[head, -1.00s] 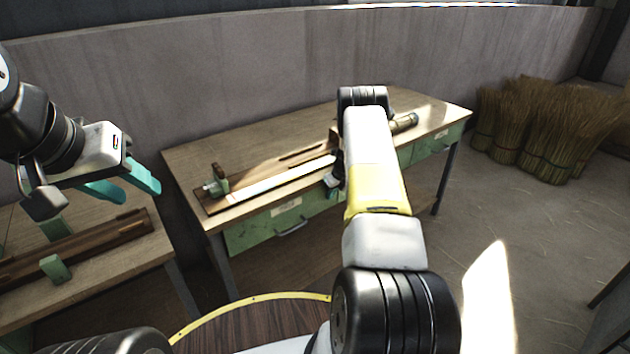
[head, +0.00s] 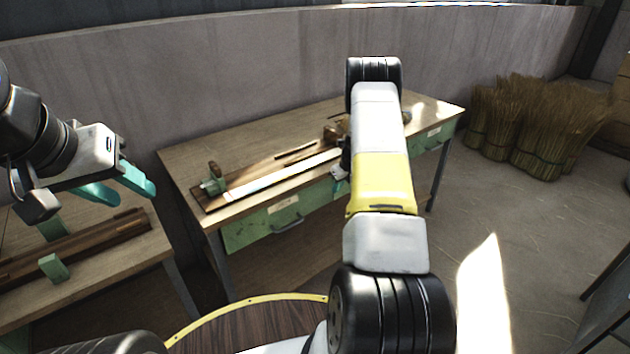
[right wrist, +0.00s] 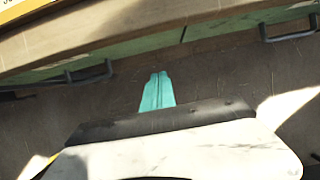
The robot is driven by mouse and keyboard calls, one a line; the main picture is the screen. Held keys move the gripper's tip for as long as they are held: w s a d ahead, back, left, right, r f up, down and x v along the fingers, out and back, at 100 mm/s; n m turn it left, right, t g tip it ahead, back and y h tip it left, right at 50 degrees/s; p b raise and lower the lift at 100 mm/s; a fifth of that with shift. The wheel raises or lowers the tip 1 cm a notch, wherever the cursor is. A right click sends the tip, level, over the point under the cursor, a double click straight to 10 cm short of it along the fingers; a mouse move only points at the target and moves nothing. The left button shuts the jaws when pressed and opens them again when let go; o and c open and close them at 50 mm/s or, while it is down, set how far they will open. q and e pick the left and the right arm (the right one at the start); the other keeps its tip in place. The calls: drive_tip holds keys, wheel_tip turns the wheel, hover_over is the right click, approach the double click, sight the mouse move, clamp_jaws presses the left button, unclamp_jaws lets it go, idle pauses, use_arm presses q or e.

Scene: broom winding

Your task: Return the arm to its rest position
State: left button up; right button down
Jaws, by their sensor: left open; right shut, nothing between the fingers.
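My right arm (head: 378,130) rises in the middle of the head view, white with a yellow band and black joints. Its gripper is mostly hidden behind the arm in that view. In the right wrist view my right gripper (right wrist: 157,90) shows two teal fingers pressed together with nothing between them. It is in front of the green-drawered workbench edge (right wrist: 150,38), apart from it. My left gripper (head: 122,187) is at the left of the head view, above the left table. Its teal fingers are apart and empty.
The rear workbench (head: 190,160) carries a long wooden fixture (head: 275,178) with a pale rod. The left table (head: 125,258) holds wooden rails and green blocks. Straw bundles (head: 540,130) stand at the right. A round yellow-rimmed table (head: 260,315) is in front. Floor at the right is open.

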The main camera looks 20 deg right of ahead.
drive_tip(key=s+a+r+n, duration=0.5)
drive_tip(key=r, duration=0.6)
drive_tip(key=s+a+r+n+y, duration=0.1)
drive_tip(key=s+a+r+n, duration=0.35)
drive_tip(key=r, duration=0.65)
drive_tip(key=s+a+r+n, duration=0.4)
drive_tip(key=a+r+n, duration=0.15)
drive_tip(key=r, duration=0.55)
drive_tip(key=s+a+r+n, duration=0.2)
drive_tip(key=s+n, duration=0.4)
drive_tip(key=s, duration=0.2)
drive_tip(key=s+a+r+n+t, duration=0.1)
drive_tip(key=s+a+r+n, duration=0.1)
drive_tip(key=s+n, duration=0.3)
drive_tip(key=s+a+r+n+t, duration=0.1)
drive_tip(key=s+n, duration=0.5)
drive_tip(key=s, duration=0.7)
drive_tip(key=shift+s+a+r+n, duration=0.15)
drive_tip(key=shift+a+r+n, duration=0.15)
drive_tip(key=shift+a+r, duration=0.6)
drive_tip(key=shift+a+f, duration=0.1)
drive_tip(key=shift+f, duration=0.05)
